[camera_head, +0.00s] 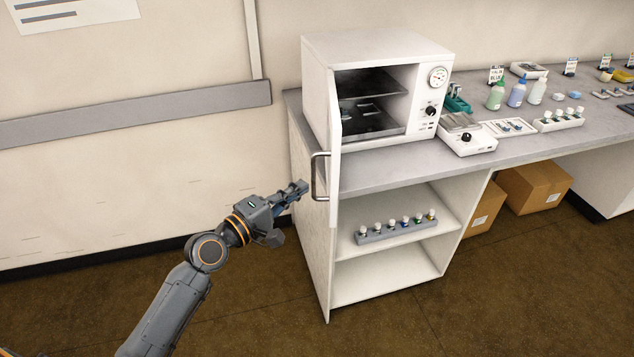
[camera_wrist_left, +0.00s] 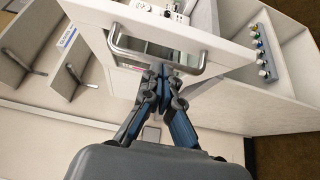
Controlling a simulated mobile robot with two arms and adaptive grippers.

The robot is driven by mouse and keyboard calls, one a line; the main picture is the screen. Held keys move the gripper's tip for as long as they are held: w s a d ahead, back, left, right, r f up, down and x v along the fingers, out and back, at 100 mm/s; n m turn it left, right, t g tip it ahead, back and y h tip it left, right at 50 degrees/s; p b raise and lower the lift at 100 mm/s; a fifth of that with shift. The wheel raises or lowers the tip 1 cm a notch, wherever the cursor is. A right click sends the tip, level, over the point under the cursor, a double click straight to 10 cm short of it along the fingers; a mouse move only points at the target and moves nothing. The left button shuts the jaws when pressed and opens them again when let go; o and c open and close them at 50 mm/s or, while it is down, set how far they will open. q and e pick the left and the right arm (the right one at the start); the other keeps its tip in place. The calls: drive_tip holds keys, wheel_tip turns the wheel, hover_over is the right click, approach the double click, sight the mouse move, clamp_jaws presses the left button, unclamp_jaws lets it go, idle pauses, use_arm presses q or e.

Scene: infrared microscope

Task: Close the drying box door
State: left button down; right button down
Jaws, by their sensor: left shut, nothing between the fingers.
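The white drying box (camera_head: 375,46) stands on the bench at its left end. Its door (camera_head: 334,205) is swung wide open toward the front and shows nearly edge-on in the head view. The door's metal bar handle (camera_head: 314,178) is on the left face, and it also shows in the left wrist view (camera_wrist_left: 113,42). My left gripper (camera_head: 304,187) is shut and empty, just left of the door, close to the handle. In the left wrist view its fingertips (camera_wrist_left: 161,70) are together near the handle bar; I cannot tell whether they touch it. My right gripper is not in view.
The grey bench (camera_head: 400,170) runs right, with a white instrument (camera_head: 467,135) beside the box and bottles (camera_head: 496,95) behind. A vial rack (camera_head: 397,230) sits on the shelf below. Cardboard boxes (camera_head: 535,187) are under the bench. The floor at the left is clear.

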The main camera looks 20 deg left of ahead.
sight(313, 189)
use_arm(q)
drive_tip(key=d, duration=0.1)
drive_tip(key=w+d+p, duration=0.1)
drive_tip(key=d, duration=0.1)
drive_tip(key=shift+w+d+p, duration=0.1)
drive_tip(key=shift+w+p, duration=0.2)
drive_tip(key=shift+p, duration=0.05)
drive_tip(key=shift+w+d+f, duration=0.1)
drive_tip(key=shift+d, duration=0.25)
